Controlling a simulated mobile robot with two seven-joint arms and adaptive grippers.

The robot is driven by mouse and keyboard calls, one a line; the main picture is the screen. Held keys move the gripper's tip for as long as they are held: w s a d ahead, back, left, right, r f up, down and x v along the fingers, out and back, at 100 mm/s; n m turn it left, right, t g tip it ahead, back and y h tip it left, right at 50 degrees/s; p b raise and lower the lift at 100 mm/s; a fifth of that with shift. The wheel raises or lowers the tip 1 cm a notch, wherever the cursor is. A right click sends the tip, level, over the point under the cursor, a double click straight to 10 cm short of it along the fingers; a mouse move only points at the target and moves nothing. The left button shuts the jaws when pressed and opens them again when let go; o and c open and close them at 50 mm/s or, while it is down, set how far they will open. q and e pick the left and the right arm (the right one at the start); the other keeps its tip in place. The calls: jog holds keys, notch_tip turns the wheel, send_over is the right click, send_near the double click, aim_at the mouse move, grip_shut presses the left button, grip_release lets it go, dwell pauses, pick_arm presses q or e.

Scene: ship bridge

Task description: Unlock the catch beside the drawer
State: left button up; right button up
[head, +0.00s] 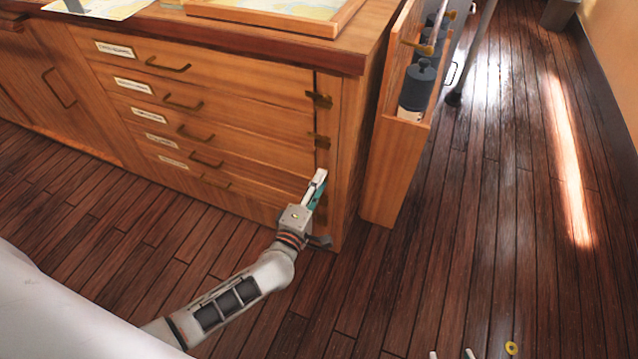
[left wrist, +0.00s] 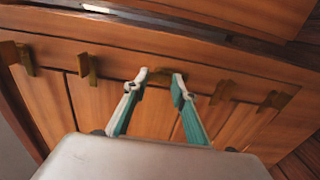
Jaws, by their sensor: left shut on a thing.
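The wooden chart cabinet has a stack of labelled drawers (head: 225,97) with brass handles, all appearing closed. Brass catches (head: 319,99) run down the upright at their right side; another (head: 319,140) sits below the top one. My left gripper (head: 319,184) is at this upright, beside the lower drawers. In the left wrist view its pale-tipped teal fingers (left wrist: 156,80) stand either side of a brass catch (left wrist: 158,74) and are shut on it. The fingers partly hide that catch. Two pale tips of my right gripper (head: 451,354) show apart at the bottom edge, with nothing seen between them.
An open tall wooden pull-out (head: 392,170) holding dark canisters (head: 417,85) stands right of the cabinet. A framed chart (head: 275,8) lies on the cabinet top. A small yellow ring (head: 511,348) shows at the bottom edge. The plank floor (head: 500,220) at right is mostly clear.

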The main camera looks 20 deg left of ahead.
dwell(0.3)
pick_arm(q)
jog(key=o, duration=1.1)
jog(key=s, duration=0.7)
jog(key=shift+s+a, duration=0.15)
jog(key=shift+s, duration=0.1)
